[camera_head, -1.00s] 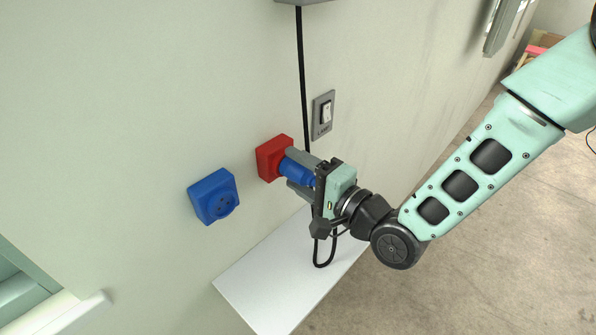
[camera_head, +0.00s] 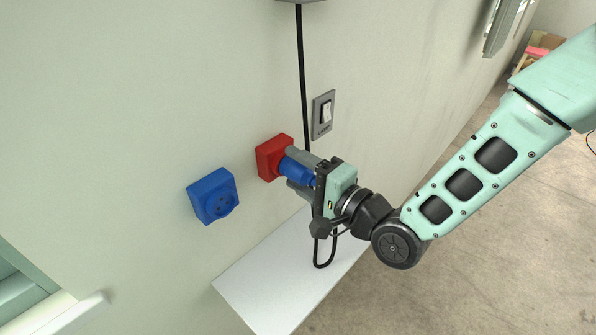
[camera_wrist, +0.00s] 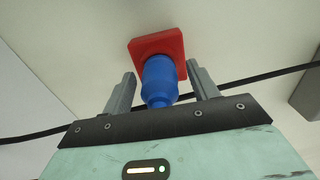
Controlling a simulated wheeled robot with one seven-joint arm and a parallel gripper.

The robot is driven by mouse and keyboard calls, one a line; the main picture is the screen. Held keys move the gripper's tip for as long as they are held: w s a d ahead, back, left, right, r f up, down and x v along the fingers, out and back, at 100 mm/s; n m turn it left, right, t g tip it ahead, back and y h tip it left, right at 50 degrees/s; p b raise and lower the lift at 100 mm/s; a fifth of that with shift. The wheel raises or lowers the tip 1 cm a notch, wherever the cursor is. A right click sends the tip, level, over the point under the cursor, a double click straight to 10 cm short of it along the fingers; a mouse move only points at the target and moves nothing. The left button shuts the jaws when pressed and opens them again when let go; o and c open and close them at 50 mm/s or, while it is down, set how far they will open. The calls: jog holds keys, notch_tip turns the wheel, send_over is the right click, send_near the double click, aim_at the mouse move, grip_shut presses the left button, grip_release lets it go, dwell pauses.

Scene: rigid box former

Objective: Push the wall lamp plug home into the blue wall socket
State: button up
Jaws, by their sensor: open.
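The blue plug (camera_head: 294,171) sits at the face of the red wall socket (camera_head: 272,158). In the wrist view the plug (camera_wrist: 159,82) points into the red socket (camera_wrist: 158,43), and I cannot tell whether it is fully seated. My gripper (camera_head: 301,170) is open around the plug; the wrist view shows its fingers (camera_wrist: 160,84) on both sides with gaps to the plug. The blue wall socket (camera_head: 213,196) is on the wall to the left of the red one, with its round face and holes visible and nothing in it.
A switch (camera_head: 323,113) is on the wall above right. A black cable (camera_head: 302,70) runs down the wall behind my gripper and loops below it. A white shelf (camera_head: 265,283) juts out below. The wall around the blue socket is clear.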

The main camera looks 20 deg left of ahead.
grip_shut()
jog(key=shift+b+v, duration=0.3)
jog(key=shift+v, duration=2.7)
